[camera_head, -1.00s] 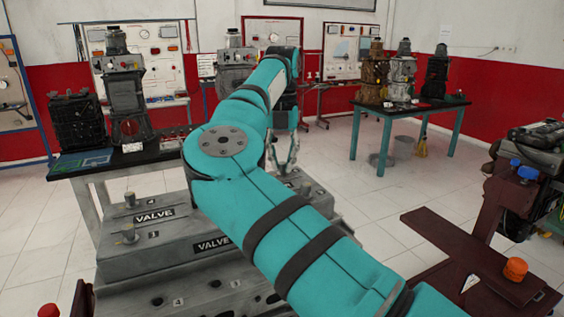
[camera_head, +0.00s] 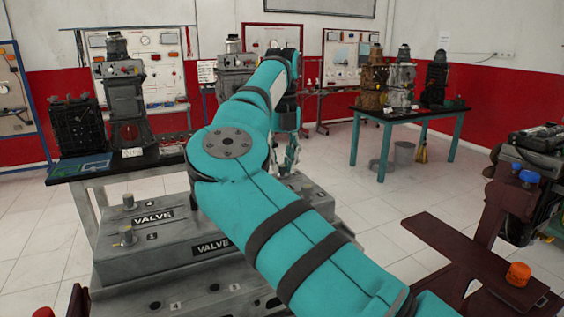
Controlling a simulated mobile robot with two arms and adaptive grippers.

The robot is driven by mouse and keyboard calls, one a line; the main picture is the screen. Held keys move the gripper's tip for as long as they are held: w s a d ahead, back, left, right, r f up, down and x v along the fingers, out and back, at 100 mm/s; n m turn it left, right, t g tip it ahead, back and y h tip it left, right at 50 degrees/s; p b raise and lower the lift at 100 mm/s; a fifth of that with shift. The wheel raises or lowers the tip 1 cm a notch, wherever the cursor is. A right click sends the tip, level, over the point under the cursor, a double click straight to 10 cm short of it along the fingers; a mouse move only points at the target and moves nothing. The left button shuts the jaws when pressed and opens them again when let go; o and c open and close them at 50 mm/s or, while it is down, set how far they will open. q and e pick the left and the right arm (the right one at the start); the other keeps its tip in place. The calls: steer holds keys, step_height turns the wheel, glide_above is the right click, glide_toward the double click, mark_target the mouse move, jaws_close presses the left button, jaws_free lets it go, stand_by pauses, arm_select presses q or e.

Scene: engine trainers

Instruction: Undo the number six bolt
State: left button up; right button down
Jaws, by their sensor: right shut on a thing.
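The grey engine block with valve labels (camera_head: 165,243) stands in front of me. Bolts marked 4 (camera_head: 129,202) and 1 (camera_head: 126,237) stand up on its left part. My teal right arm crosses the block and hides much of its middle and right. My right gripper (camera_head: 284,171) points down over the far right part of the block and is shut on a bolt there, mostly hidden by the fingers. I cannot read its number. My left gripper is not in view.
A dark workbench (camera_head: 70,171) with engine parts stands behind on the left. A teal-legged table (camera_head: 437,111) with engine models is at the back right. A brown metal stand (camera_head: 440,240) with an orange knob (camera_head: 518,274) is at the right. Floor between is clear.

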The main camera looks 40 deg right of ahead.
mark_target(282, 166)
steer(key=c, duration=1.2)
jaws_free()
step_height(282, 166, up, 12)
steer(key=shift+r, duration=0.1)
